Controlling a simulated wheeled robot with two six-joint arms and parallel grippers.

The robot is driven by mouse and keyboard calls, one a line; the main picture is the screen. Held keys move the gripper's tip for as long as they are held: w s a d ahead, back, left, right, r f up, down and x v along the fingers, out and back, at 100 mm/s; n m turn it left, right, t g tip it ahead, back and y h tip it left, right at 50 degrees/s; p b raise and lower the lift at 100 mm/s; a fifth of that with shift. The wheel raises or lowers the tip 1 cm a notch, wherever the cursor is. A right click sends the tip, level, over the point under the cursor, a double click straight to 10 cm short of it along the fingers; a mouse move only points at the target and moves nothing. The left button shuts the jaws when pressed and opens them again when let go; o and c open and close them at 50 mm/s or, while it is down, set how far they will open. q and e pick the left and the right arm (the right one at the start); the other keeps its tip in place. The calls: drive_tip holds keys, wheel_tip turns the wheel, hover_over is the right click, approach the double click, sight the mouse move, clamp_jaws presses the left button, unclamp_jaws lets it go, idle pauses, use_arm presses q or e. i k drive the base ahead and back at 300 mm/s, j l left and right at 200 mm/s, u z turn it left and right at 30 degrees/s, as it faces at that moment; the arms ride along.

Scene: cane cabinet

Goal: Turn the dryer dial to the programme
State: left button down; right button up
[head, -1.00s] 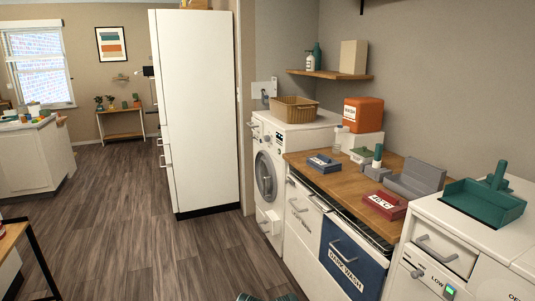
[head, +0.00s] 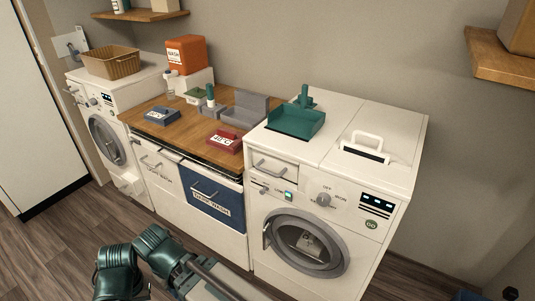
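The dryer (head: 262,225) is the white front-loading machine at the right of the worktop. Its round grey dial (head: 323,200) sits on the front panel above the door, with small printed labels around it, including OFF at the top. The picture is too small to show for certain which label the dial points to. A dark display (head: 376,204) with lit marks is right of the dial. A switch with a green light (head: 289,196) is left of it. My green and grey arm links show at the bottom, well apart from the dial. Neither gripper's fingers can be seen.
The dryer's round door (head: 306,243) is closed. A green tray (head: 295,122) stands on the dryer top. A wooden worktop (head: 180,128) holds small boxes, with a blue laundry drawer (head: 215,200) below. A washing machine (head: 98,118) stands at left. Floor in front is clear.

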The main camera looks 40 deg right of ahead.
sight(323, 199)
drive_tip(key=k, duration=0.85)
drive_tip(key=k+l+z, duration=0.2)
drive_tip(key=k, duration=0.4)
drive_tip(key=z, duration=1.05)
drive_tip(key=i+j+u, duration=0.1)
drive_tip(key=i+u, duration=0.4)
drive_tip(key=i+j, duration=0.05)
